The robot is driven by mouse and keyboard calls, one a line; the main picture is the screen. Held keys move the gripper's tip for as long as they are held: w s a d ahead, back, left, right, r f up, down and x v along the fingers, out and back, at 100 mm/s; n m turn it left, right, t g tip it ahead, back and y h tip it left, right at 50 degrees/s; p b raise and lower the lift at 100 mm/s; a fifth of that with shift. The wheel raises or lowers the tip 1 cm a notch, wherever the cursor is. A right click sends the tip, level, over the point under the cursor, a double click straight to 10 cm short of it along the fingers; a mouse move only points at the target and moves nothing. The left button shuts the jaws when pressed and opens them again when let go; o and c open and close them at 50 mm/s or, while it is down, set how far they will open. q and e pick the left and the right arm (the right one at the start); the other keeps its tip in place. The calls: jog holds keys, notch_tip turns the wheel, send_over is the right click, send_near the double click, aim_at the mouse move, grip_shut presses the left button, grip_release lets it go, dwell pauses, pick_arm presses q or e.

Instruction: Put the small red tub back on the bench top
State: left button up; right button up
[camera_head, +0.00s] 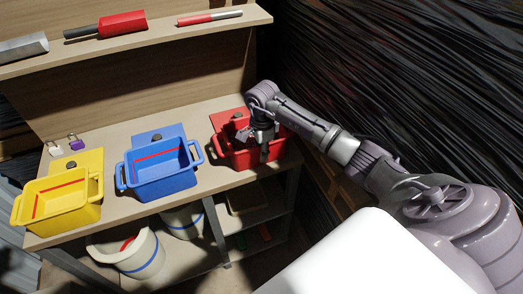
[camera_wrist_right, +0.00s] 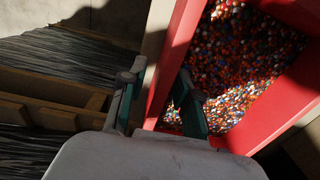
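The red tub (camera_head: 240,157) is at the right end of the bench top (camera_head: 112,143), close to its front edge. It looks roughly upright; my arm hides part of it. My right gripper (camera_head: 264,142) is over its right side. In the right wrist view the red tub (camera_wrist_right: 285,106) holds many small coloured granules. The right gripper (camera_wrist_right: 157,103) has its fingers apart, one outside the tub's wall and one on the inner side, with gaps showing. Contact with the wall cannot be told. My left gripper is not in view.
A blue tub (camera_head: 163,185) and a yellow tub (camera_head: 78,219) stand left along the bench. A shelf (camera_head: 160,33) above holds tools. White buckets (camera_head: 140,262) stand below. Black sheeting (camera_head: 400,60) hangs at the right.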

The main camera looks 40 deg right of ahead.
notch_tip(320, 180, up, 12)
jog(key=b, duration=0.2)
jog(key=shift+s, duration=0.2)
